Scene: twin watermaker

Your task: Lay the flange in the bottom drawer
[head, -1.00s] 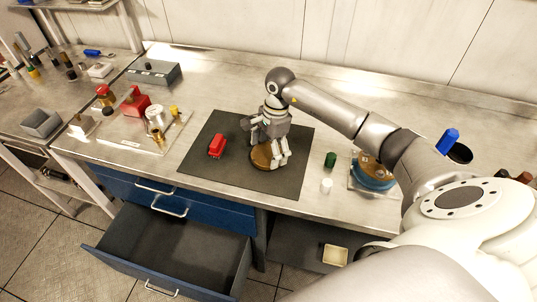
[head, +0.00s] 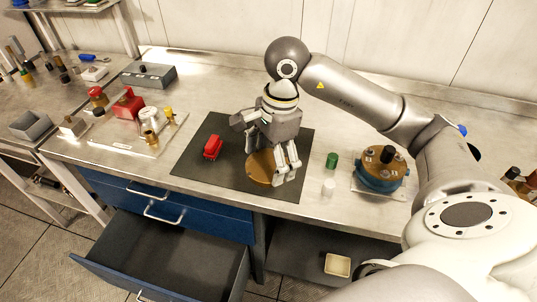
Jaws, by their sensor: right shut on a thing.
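The flange, a brown-gold round disc (head: 261,168), is in the head view at the dark mat on the bench. My right gripper (head: 279,176) reaches down from above and is shut on the flange at its right side. The gripper's fingers hide part of the disc. It looks slightly tilted, and I cannot tell how far it is off the mat. The bottom drawer (head: 165,250) is pulled out at the lower left, and its visible inside is empty. My left gripper is not in view.
A red object (head: 213,147) lies on the dark mat (head: 205,178). A green cap (head: 332,160), a white cap (head: 328,186) and a blue-brown pump body (head: 380,170) stand to the right. Closed blue drawers (head: 205,215) are above the open one. A cream tray (head: 338,265) sits on the lower shelf.

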